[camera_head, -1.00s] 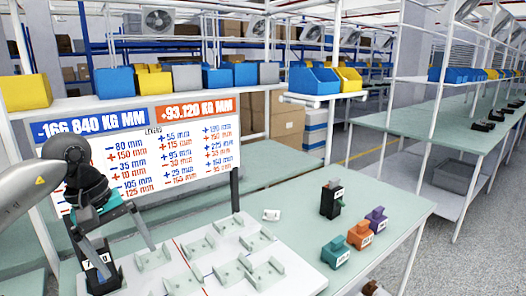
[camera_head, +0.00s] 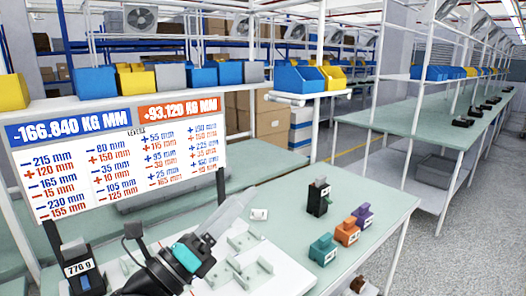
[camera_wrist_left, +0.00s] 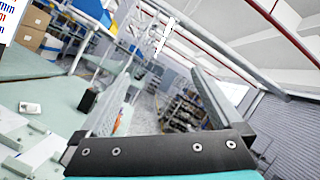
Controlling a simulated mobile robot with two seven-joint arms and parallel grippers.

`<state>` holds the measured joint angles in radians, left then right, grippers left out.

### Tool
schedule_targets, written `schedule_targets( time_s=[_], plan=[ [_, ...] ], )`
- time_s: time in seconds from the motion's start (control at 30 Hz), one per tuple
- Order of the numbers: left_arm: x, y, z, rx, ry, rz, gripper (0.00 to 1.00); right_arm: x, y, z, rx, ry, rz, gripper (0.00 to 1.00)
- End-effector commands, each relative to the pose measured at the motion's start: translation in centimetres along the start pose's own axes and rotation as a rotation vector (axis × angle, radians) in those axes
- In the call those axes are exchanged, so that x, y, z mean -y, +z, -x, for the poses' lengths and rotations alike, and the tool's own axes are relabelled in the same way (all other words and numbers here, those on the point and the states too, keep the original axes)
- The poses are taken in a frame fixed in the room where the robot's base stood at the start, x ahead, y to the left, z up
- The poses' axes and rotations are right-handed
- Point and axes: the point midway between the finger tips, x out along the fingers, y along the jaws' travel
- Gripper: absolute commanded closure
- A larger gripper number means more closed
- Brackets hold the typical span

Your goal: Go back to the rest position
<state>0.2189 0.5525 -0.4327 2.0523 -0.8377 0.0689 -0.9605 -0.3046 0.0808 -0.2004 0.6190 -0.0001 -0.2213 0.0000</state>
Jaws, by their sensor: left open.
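My left gripper (camera_head: 236,208) is in the lower middle of the head view, over the white board with fixtures (camera_head: 245,268). Its fingers point up and to the right. In the left wrist view its two fingers (camera_wrist_left: 160,100) are spread wide with nothing held between them. A black weight block marked 770 g (camera_head: 78,268) stands at the lower left of the head view, apart from the gripper. My right gripper is not in view.
A black block (camera_head: 319,198) and teal (camera_head: 323,250), orange (camera_head: 347,231) and purple (camera_head: 362,215) blocks stand on the table's right part. A small white item (camera_head: 259,214) lies behind the board. A number sign (camera_head: 120,165) stands behind.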

Motion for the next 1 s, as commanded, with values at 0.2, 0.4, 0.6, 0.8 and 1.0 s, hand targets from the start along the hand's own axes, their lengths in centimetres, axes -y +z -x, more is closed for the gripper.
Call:
schedule_targets(
  time_s=[0.2, 0.4, 0.6, 0.8, 1.0],
  plan=[
    [-6.0, 0.4, 5.0, 0.297, 0.343, 0.588, 0.0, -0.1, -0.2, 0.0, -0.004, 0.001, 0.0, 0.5],
    [-11.2, -3.3, 12.9, 0.58, 0.691, 1.087, 0.0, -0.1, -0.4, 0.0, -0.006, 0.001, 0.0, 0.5],
    [-12.5, -10.1, 22.6, 0.888, 1.07, 1.512, 0.0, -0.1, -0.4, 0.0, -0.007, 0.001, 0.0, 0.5],
    [-10.0, -16.0, 30.2, 1.15, 1.4, 1.764, 0.0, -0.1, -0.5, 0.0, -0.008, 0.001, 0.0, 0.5],
    [-6.1, -19.9, 35.4, 1.355, 1.662, 1.884, 0.0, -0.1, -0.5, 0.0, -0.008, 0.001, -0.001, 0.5]
  ],
)
